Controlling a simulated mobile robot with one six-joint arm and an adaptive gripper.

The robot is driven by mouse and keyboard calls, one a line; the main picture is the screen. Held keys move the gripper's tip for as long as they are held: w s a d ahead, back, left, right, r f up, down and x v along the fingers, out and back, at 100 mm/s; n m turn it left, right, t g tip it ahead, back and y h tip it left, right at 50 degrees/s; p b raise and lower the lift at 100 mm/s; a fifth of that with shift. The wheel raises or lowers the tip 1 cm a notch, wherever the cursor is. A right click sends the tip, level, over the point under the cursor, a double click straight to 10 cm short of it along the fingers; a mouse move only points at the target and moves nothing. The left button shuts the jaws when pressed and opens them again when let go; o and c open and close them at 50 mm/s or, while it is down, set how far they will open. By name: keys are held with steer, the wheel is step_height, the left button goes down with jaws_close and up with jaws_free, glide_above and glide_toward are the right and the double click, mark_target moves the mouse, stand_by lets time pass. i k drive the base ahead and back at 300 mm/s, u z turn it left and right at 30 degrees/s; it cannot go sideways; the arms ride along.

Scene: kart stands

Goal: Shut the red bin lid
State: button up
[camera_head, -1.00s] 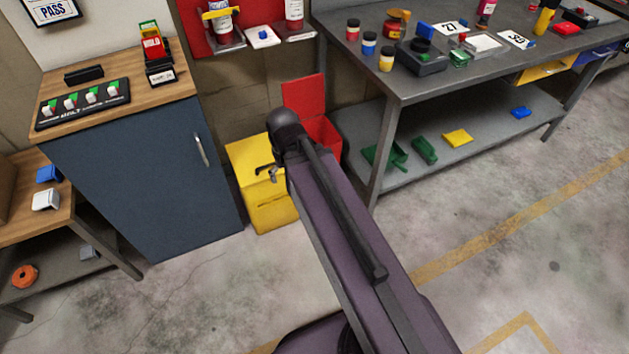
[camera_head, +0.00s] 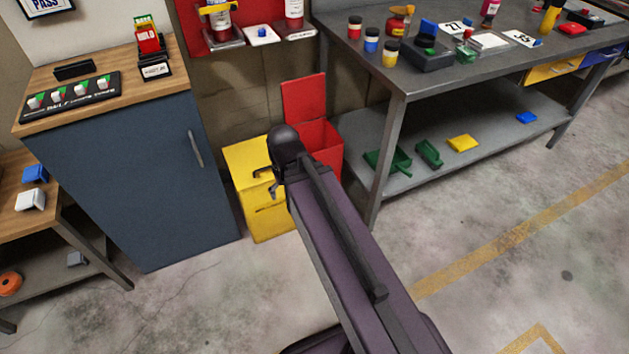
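The red bin (camera_head: 326,158) stands on the floor against the wall, between the yellow bin and the grey workbench. Its red lid (camera_head: 304,98) is open and stands upright at the back of the bin. My arm covers the bin's left and lower part. My gripper (camera_head: 268,183) shows only in small part, as dark fingers beyond the arm's end, over the front of the yellow bin and to the left of the red bin. It looks apart from the red lid. I cannot tell whether it is open or shut.
The yellow bin (camera_head: 256,157) with its top closed stands left of the red bin. A blue cabinet (camera_head: 120,185) is further left. The grey workbench (camera_head: 440,75) with a lower shelf (camera_head: 400,184) stands close on the right. The floor (camera_head: 510,190) in front on the right is clear.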

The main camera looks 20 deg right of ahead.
mark_target(304, 98)
steer(key=z, duration=0.2)
steer(key=i, duration=1.2)
steer(key=z, duration=0.3)
